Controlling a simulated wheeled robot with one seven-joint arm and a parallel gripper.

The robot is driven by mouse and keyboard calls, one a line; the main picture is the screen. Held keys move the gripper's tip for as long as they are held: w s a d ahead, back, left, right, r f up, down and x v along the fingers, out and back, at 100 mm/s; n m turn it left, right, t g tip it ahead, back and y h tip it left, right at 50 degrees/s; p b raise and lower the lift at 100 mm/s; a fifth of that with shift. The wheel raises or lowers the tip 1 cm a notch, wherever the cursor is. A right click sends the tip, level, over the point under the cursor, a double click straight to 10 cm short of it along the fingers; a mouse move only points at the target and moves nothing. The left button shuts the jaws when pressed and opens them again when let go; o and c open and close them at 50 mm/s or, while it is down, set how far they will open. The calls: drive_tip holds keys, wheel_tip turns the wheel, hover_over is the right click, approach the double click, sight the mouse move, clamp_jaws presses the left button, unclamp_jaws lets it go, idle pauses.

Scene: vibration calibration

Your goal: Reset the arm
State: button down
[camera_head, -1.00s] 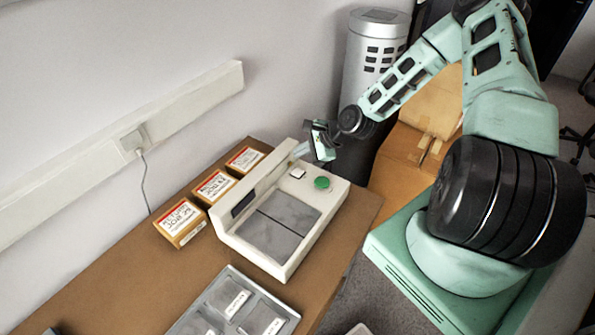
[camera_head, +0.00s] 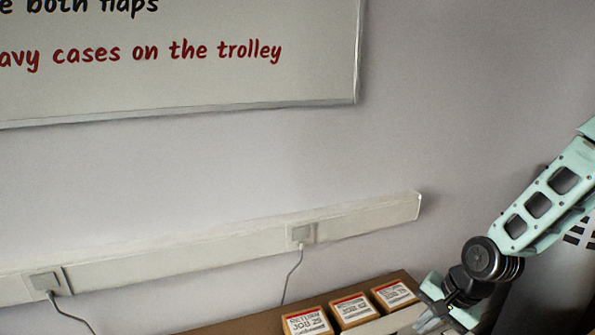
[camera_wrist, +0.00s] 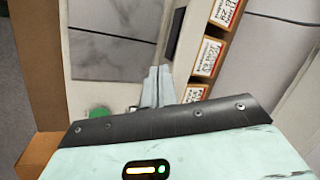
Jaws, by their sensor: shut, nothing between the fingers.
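My mint-green arm enters at the right of the head view, with my gripper (camera_head: 432,318) low at the bottom edge beside the boxes. In the wrist view the two grey fingers of my gripper (camera_wrist: 158,88) are together, with nothing between them. They are above the white machine (camera_wrist: 138,58), by its edge with the dark display. The machine's grey plates (camera_wrist: 98,56) are bare, and its green button (camera_wrist: 98,113) is partly hidden by my gripper body. Only a pale strip of the machine shows in the head view.
Three labelled cardboard boxes, near (camera_head: 306,323), middle (camera_head: 351,311) and far (camera_head: 394,295), stand in a row on the brown table beside the machine. A wall trunking (camera_head: 200,255) with sockets and cables runs behind. A whiteboard (camera_head: 200,82) hangs above.

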drive_tip(key=s+a+r+n+h+b, duration=0.1)
drive_tip(key=s+a+r+n, duration=0.2)
drive_tip(key=s, duration=0.4)
drive_tip(key=s+a+r+n+g+h+b, duration=0.1)
drive_tip(key=s+a+r+n+b, duration=0.1)
drive_tip(key=s+a+r+n, duration=0.2)
drive_tip(key=s+a+r+n+g+h+b, duration=0.1)
drive_tip(key=s+a+r+n, duration=0.3)
drive_tip(key=s+n, duration=0.5)
drive_tip(key=s+a, duration=0.1)
drive_tip(key=s, duration=0.2)
drive_tip(key=shift+s+a+r, duration=0.2)
drive_tip(key=shift+a, duration=0.05)
